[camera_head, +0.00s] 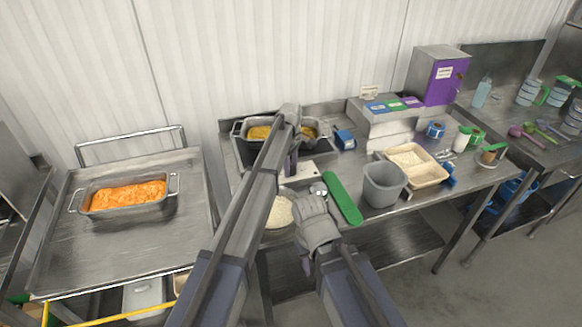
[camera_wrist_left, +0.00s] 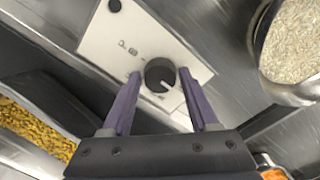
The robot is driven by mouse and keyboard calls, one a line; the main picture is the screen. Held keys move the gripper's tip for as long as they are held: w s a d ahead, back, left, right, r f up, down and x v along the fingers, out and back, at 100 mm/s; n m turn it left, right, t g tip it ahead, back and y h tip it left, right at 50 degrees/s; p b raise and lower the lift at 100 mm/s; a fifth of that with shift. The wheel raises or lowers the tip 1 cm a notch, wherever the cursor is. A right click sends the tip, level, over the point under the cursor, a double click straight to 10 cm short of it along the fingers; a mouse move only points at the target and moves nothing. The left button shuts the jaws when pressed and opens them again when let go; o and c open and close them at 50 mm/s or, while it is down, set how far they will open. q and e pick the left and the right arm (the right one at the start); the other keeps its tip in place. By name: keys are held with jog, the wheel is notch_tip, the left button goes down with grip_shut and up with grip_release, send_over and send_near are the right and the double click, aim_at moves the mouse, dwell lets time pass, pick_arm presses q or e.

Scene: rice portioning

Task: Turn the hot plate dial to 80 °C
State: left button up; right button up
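The hot plate's white control panel (camera_wrist_left: 128,38) carries a round dark dial (camera_wrist_left: 160,75) with a white pointer line; the pointer aims toward the lower right in the left wrist view. The temperature marks are too small to read. My left gripper (camera_wrist_left: 160,78) is open, with its two purple fingers on either side of the dial; I cannot tell whether they touch it. In the head view my left gripper (camera_head: 291,163) is over the panel (camera_head: 312,174), and the arm hides the dial. My right gripper (camera_head: 306,262) is low at the table's front, its fingers mostly hidden.
Pans of yellow food (camera_head: 259,133) sit behind the panel. A bowl of rice (camera_wrist_left: 292,42) is beside it. A pan of orange food (camera_head: 126,197) stands on the left cart.

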pick_arm(q)
grip_shut()
